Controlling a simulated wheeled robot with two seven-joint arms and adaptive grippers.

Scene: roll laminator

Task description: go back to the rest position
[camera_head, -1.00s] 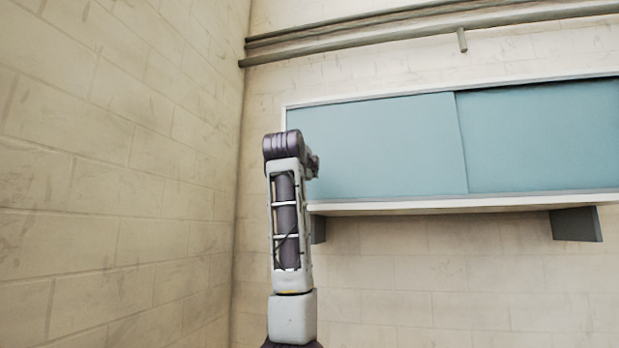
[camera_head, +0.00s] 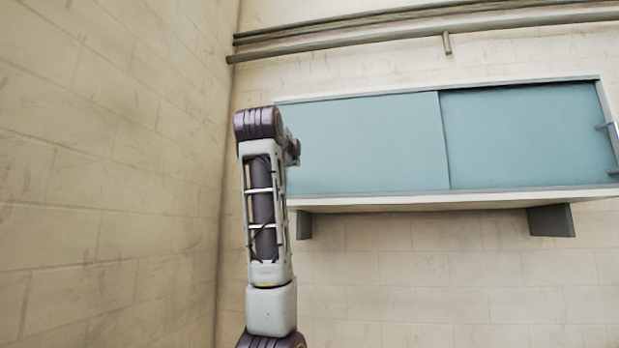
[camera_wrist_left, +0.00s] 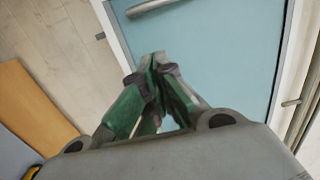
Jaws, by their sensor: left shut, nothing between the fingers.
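In the left wrist view my left gripper (camera_wrist_left: 157,70) has green fingers with their tips together and nothing between them. It is in front of a teal panel (camera_wrist_left: 215,50) with a pale frame; I cannot tell how far apart they are. In the head view my left arm stands upright at the left of the middle, in front of the left end of the wall cabinet. Its gripper is not clearly seen there. My right gripper is in neither view.
A wall cabinet (camera_head: 370,145) with teal sliding doors hangs on the back brick wall, on dark brackets (camera_head: 551,220). Pipes (camera_head: 400,35) run above it. A side wall (camera_head: 110,170) is at the left. An orange-brown board (camera_wrist_left: 35,110) lies at the left of the wrist view.

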